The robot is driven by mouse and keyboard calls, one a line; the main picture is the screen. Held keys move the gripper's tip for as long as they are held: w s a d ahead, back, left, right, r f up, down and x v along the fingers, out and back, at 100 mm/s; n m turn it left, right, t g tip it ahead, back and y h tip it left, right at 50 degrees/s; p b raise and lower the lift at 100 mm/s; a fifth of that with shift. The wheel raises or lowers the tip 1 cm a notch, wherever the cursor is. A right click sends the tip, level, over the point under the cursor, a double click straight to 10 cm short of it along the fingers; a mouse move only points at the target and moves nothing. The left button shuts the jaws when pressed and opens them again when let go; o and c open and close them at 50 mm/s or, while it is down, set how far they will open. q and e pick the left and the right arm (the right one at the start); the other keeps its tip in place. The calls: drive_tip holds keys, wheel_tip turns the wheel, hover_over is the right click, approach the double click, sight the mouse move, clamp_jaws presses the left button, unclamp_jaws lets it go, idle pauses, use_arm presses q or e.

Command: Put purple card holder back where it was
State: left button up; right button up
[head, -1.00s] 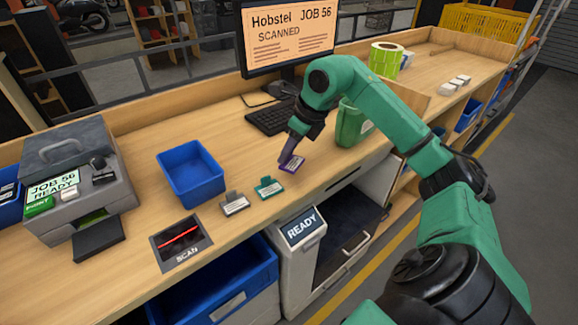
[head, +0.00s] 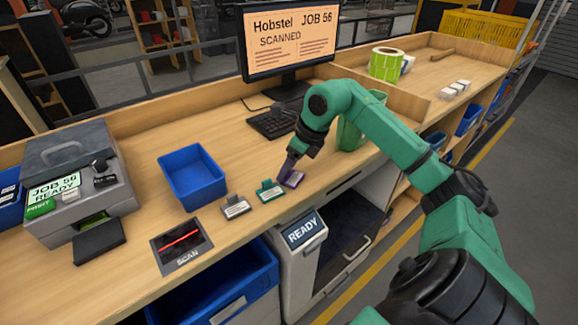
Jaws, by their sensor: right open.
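The purple card holder (head: 294,180) lies on the wooden bench near its front edge, just right of the green card holder (head: 270,190). A grey card holder (head: 235,207) is further left in the same row. My right gripper (head: 288,170) is open, with its fingers right at the back of the purple holder and partly covering it. I cannot tell whether the fingers still touch it. My left gripper is out of view.
A blue bin (head: 192,178) stands left of the row, and a scanner plate (head: 181,246) lies in front of it. A printer (head: 78,185) is at the far left. A keyboard (head: 273,122) and monitor (head: 288,42) stand behind. A green container (head: 350,134) is partly hidden by my arm.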

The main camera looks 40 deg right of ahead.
drive_tip(key=v, duration=1.2)
drive_tip(key=shift+b, duration=0.45)
